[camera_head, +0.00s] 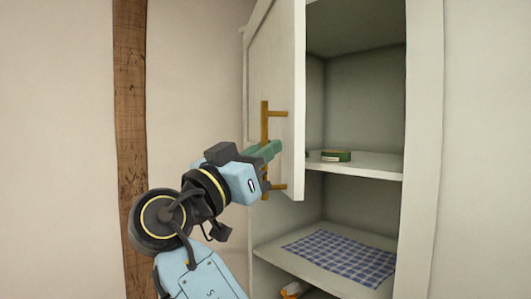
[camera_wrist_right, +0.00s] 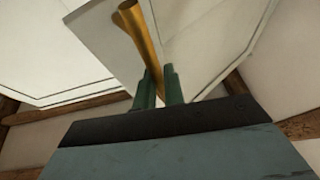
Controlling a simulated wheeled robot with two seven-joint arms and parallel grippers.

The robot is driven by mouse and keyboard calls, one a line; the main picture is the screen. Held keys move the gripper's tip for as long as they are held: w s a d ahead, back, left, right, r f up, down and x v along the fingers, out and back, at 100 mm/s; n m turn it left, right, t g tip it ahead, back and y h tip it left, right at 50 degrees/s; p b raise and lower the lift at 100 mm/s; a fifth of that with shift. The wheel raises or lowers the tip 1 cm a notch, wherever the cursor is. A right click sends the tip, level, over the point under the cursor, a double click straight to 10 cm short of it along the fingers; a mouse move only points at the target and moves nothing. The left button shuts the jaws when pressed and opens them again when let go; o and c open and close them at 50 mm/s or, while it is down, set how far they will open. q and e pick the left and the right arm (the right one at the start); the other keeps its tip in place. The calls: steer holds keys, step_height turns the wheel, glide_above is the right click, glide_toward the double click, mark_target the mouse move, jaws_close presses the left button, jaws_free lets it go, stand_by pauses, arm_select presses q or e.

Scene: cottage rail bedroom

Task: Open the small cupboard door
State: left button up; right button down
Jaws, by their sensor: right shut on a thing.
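The small cupboard (camera_head: 424,150) is pale grey with shelves inside. Its white door (camera_head: 287,70) stands open, swung out to the left, so the shelves show. A vertical brass bar handle (camera_head: 265,122) is on the door's face. My right gripper (camera_head: 268,150) is at the handle, its green fingers shut on the bar at about mid-height. In the right wrist view the brass handle (camera_wrist_right: 138,30) runs down between the two green fingers (camera_wrist_right: 159,88), with the door behind it. My left gripper is not in view.
A small green round tin (camera_head: 336,156) sits on the middle shelf. A blue checked cloth (camera_head: 340,256) lies on the lower shelf, and a partly hidden orange and white thing (camera_head: 292,290) is below it. A wooden post (camera_head: 131,120) stands against the wall at left.

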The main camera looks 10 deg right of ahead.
steer(key=c, duration=1.5)
jaws_free()
steer(key=shift+w, duration=0.1)
steer(key=shift+r, duration=0.1)
